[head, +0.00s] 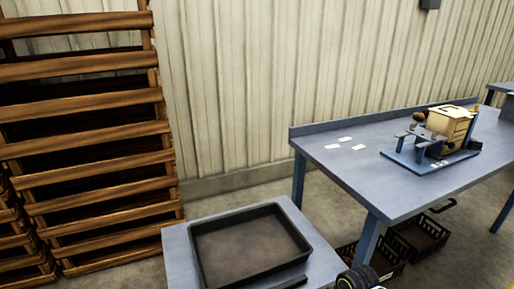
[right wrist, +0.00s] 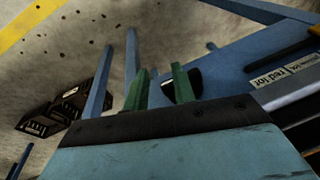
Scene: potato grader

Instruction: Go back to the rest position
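My right gripper (right wrist: 160,88) shows in the right wrist view as two green fingers standing apart beyond the teal and black gripper body. I see nothing held between them. A dark rounded shape lies behind the right finger, and I cannot tell what it is. Neither gripper shows clearly in the head view. A dark rounded part at its bottom edge may be mine. My left gripper is out of view.
A black tray (head: 203,262) sits on a small grey table (head: 178,245). A blue table (head: 385,195) at right bears a device with a yellowish box (head: 451,122) and white cards. Black crates (head: 420,238) stand beneath it. Stacked wooden crates (head: 85,135) stand left.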

